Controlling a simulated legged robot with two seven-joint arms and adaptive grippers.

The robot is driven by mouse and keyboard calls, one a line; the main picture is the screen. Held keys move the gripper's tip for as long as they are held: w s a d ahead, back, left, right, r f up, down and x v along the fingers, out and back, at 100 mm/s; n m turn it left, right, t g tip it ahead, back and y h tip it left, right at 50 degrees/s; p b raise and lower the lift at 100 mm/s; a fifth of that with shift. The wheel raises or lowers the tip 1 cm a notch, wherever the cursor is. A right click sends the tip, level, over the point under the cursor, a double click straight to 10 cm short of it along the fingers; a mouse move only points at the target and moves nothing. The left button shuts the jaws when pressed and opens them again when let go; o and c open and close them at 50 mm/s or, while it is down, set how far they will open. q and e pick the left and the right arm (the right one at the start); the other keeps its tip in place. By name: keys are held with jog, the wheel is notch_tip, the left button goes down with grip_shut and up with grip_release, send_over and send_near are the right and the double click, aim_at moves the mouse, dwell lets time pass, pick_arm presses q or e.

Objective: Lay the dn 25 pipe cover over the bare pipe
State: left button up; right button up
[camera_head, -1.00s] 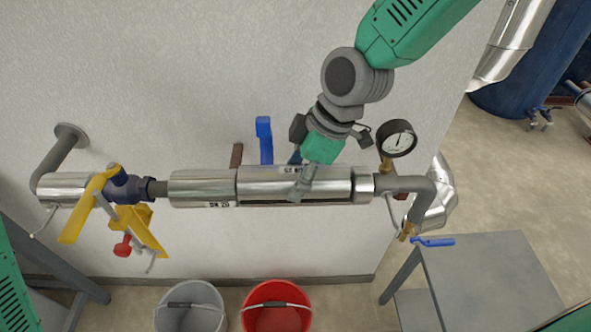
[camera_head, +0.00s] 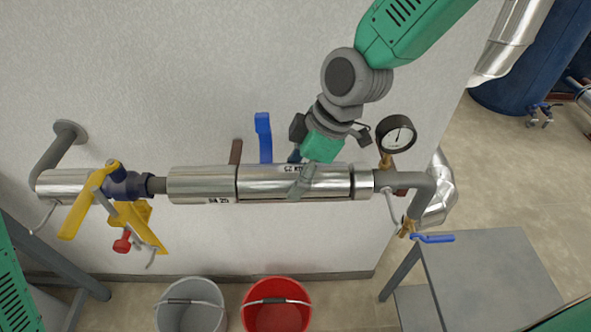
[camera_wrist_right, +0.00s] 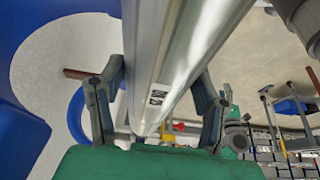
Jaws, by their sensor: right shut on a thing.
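The silver pipe cover (camera_head: 265,185) with a small label lies along the horizontal pipe, in line with the metal-clad sections beside it. My right gripper (camera_head: 301,182) comes from above and is shut on this cover near its right half. In the right wrist view the two fingers (camera_wrist_right: 155,108) straddle the long shiny cover (camera_wrist_right: 190,65), which bears a small black-and-white label. The bare pipe under the cover is hidden, and I cannot tell whether the cover is fully seated. A narrow dark band shows at its right end. My left gripper is not in view.
Left of the cover is another clad section (camera_head: 202,185) with a label. A blue lever (camera_head: 264,138) stands behind the pipe, and a gauge (camera_head: 397,134) stands at right. Yellow-handled valves (camera_head: 88,204) are at left. Grey (camera_head: 190,306) and red (camera_head: 277,306) buckets stand below.

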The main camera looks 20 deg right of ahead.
jog(key=o, duration=1.2)
jog(key=shift+c, duration=0.2)
jog(key=shift+r, duration=0.1)
notch_tip(320, 180, up, 10)
jog(key=shift+f, duration=0.15)
